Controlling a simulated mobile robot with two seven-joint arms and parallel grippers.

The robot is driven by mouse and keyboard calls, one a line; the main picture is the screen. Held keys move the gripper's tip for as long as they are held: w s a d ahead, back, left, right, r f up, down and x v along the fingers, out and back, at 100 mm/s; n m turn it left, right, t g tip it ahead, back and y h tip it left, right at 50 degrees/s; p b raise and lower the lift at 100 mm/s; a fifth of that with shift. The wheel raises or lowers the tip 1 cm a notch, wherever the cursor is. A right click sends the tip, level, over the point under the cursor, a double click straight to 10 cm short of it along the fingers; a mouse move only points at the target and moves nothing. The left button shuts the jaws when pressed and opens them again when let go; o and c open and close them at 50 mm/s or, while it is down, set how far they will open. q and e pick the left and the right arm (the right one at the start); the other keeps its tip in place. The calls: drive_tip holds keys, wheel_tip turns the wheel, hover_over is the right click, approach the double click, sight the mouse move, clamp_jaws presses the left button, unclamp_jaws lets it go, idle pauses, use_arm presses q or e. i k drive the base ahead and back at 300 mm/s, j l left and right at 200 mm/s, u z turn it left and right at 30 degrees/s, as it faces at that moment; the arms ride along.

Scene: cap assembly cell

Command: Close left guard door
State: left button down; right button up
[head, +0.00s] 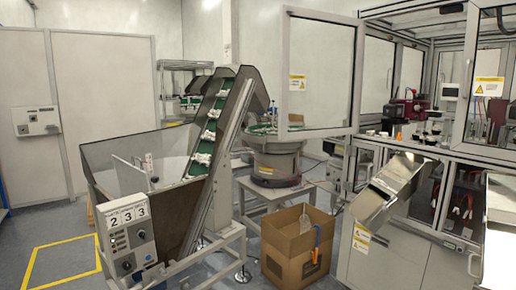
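The left guard door (322,77) is a clear panel in a grey metal frame with a yellow warning label. It stands swung open, reaching out to the left from the front of the assembly machine (445,165). The front opening beside it is uncovered, and parts and devices show inside. Another framed clear panel (488,118) with a warning label is at the right edge; I cannot tell if it is fully shut. Neither of my grippers is in view.
A hopper with a green inclined conveyor (208,135) stands at left centre. A bowl feeder (276,160) is behind the door's lower edge. A cardboard box (297,245) and a metal chute (392,187) are in front of the machine.

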sight(298, 83)
drive_tip(key=i+j+z, duration=0.1)
drive_tip(key=i, duration=1.25)
drive_tip(key=i+j+z, duration=0.15)
drive_tip(key=i+z, duration=0.2)
drive_tip(key=i, duration=0.15)
drive_tip(key=i+j+z, duration=0.35)
drive_tip(key=i, duration=0.15)
drive_tip(key=l, duration=0.1)
